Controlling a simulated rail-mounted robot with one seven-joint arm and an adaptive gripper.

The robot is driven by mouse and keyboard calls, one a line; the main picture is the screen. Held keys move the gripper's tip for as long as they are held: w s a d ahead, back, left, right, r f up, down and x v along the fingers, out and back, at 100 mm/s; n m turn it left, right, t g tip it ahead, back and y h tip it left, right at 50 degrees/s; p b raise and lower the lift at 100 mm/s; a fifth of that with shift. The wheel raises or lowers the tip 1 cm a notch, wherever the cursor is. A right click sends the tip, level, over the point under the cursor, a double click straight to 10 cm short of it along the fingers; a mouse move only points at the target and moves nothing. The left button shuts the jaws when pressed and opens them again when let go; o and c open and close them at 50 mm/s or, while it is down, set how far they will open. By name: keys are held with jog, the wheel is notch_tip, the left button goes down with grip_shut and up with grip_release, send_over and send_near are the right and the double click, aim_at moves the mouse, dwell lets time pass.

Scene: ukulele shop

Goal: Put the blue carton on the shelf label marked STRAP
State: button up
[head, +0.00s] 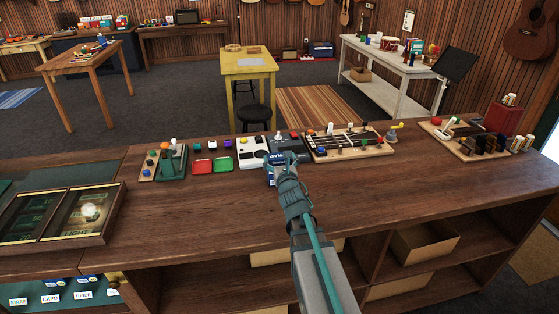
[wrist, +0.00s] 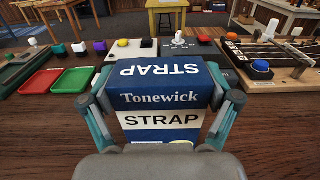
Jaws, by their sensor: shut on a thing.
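My gripper (wrist: 163,105) is shut on a blue carton (wrist: 160,99), with a finger on each side of it. In the head view the carton (head: 271,173) is mostly hidden behind my gripper, over the wooden counter. I cannot tell whether it touches the counter. The shelf label marked STRAP (head: 18,301) is at the lower left of the head view, on a green shelf below the counter, left of the CAPO label (head: 51,298) and the TUNER label (head: 83,295).
Small blue items (head: 52,283) stand behind the labels. Red and green trays (head: 223,165), a white pedal box (head: 252,153) and a wooden board (head: 350,142) line the counter's back. The counter's front middle is bare.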

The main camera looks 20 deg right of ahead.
jog(key=o, duration=1)
jog(key=shift+r+p, duration=0.2)
jog(key=shift+p, duration=0.2)
jog(key=s, duration=0.2)
jog(key=s+a+b, duration=0.1)
jog(key=s, duration=0.2)
jog(key=shift+s+f+b, duration=0.2)
jog(key=shift+b, duration=0.1)
jog(key=shift+w+a+r+p, duration=0.1)
jog(key=shift+r+p, duration=0.3)
jog(key=shift+p, duration=0.55)
jog(key=p, duration=0.3)
jog(key=shift+s+a, duration=0.15)
jog(key=shift+s, duration=0.05)
jog(key=s+p, duration=0.1)
jog(key=p, duration=0.2)
jog(key=shift+f, duration=0.1)
jog(key=shift+s+f+p, duration=0.15)
jog(key=shift+s+p, duration=0.2)
jog(key=shift+p, duration=0.65)
